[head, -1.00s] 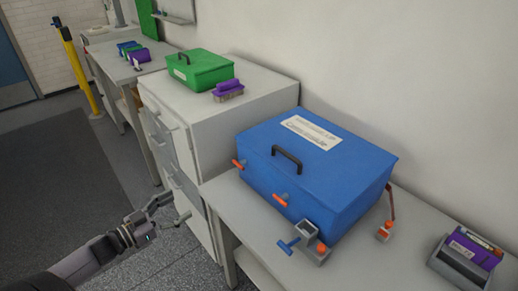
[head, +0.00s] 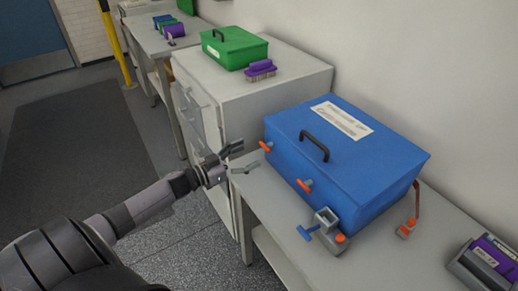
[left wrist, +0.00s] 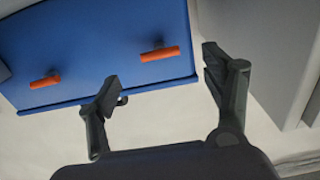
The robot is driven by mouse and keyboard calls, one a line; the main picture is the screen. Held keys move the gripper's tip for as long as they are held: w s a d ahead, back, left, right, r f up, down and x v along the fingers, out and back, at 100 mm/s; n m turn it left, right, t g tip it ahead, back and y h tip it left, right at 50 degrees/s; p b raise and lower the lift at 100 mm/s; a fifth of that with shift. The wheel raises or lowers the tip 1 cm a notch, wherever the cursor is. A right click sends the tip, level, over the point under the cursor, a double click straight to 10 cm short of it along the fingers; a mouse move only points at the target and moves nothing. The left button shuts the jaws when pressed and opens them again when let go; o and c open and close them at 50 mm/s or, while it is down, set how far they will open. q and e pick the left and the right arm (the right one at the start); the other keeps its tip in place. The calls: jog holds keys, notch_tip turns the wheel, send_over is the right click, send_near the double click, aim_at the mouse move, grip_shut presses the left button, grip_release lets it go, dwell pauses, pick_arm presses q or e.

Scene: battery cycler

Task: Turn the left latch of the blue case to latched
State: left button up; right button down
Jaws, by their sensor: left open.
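The blue case (head: 355,150) stands closed on the grey bench, with a black handle and a white label on its lid. Its left latch (head: 266,146) is an orange bar near the front left corner; a second orange latch (head: 305,184) is on the same face. In the left wrist view the left latch (left wrist: 160,53) lies roughly along the case's long edge, between and beyond my fingertips, and the other latch (left wrist: 45,82) is further left. My left gripper (head: 243,158) is open and empty, just left of the left latch and apart from it. My right gripper is out of view.
A clamp-like grey fixture with a blue handle (head: 322,232) stands at the case's front corner. A small orange-topped part (head: 406,229) is at its right.

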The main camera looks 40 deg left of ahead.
aim_at(268, 146)
pick_arm(q)
jog(key=shift+x, duration=2.55)
jog(key=shift+c, duration=0.3)
jog(key=c, duration=1.1)
jog(key=shift+m, duration=0.3)
jog(key=shift+m+b, duration=2.8)
jog(key=shift+m, duration=6)
